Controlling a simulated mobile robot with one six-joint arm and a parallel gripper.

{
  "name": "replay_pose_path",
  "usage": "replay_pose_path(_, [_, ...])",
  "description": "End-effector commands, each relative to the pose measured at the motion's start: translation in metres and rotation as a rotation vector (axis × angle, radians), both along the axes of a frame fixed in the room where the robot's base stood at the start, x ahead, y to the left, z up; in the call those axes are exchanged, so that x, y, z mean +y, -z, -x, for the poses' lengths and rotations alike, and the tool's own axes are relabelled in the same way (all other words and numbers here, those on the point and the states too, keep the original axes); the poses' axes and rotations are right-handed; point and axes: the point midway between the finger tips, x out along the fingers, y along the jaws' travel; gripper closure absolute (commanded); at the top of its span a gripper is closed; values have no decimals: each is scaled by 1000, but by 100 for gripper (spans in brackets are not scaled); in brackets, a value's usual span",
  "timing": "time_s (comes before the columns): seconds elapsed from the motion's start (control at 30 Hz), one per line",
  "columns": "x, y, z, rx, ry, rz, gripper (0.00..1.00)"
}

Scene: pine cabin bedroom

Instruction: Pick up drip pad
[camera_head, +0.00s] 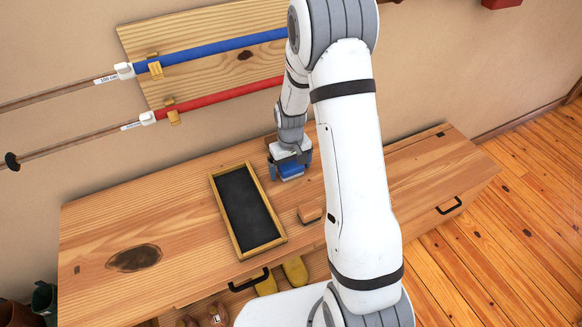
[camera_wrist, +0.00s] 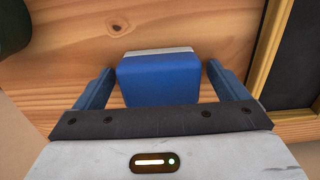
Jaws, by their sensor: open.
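A blue pad-like block with a pale strip along one edge (camera_wrist: 158,80) sits on the wooden bench between my fingers. It also shows in the head view (camera_head: 291,171), partly hidden by my gripper. My gripper (camera_head: 290,167) is pointed down over it, open, with one blue finger on each side. In the wrist view my gripper (camera_wrist: 160,88) shows gaps between both fingers and the block, so it is not held.
A wood-framed tray with a dark bottom (camera_head: 247,208) lies just left of my gripper. A small wooden block (camera_head: 310,213) lies nearer the bench front. The bench (camera_head: 120,225) is clear at left. A wall board (camera_head: 210,48) carries blue and red poles behind.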

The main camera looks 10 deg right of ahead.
Motion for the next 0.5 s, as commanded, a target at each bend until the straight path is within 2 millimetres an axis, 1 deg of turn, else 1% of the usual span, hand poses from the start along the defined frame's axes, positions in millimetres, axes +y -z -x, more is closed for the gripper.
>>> replay_pose_path(0.17, [0, 0, 0, 0, 1, 0, 6])
replay_pose_path(0.5, [-1, 0, 0, -1, 2, 0, 33])
